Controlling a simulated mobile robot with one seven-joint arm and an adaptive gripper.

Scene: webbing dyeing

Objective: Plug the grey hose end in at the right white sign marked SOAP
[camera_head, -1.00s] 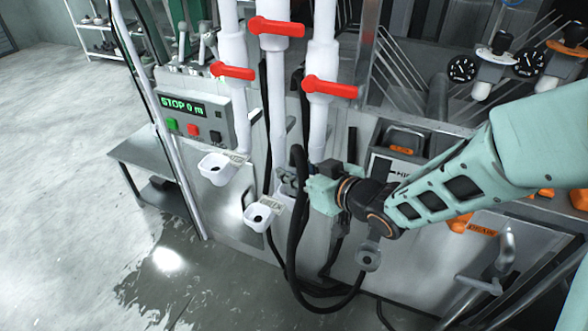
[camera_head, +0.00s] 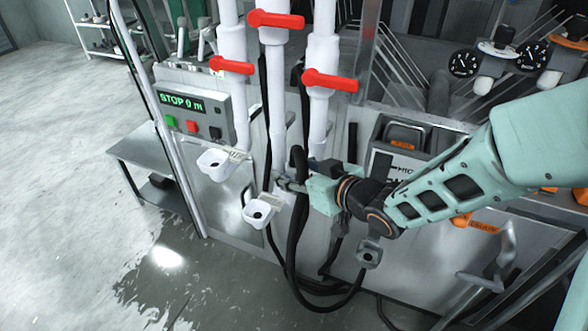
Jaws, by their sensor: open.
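My gripper (camera_head: 286,183) is at the centre, pointing left, in front of the white pipes. It is open. Its fingertips are small and dark against the hose and pipes, and nothing is clearly held. A thick black hose (camera_head: 292,240) runs down beside the fingers and loops near the floor. The loop rises to a grey fitting (camera_head: 368,252) below my wrist, which looks like the grey hose end.
White pipes with red valve handles (camera_head: 330,80) rise behind my gripper. A control box (camera_head: 195,115) reading STOP 0 m is at the left, above a grey table (camera_head: 150,160). Gauges (camera_head: 463,63) are at the upper right. The wet floor at the left is open.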

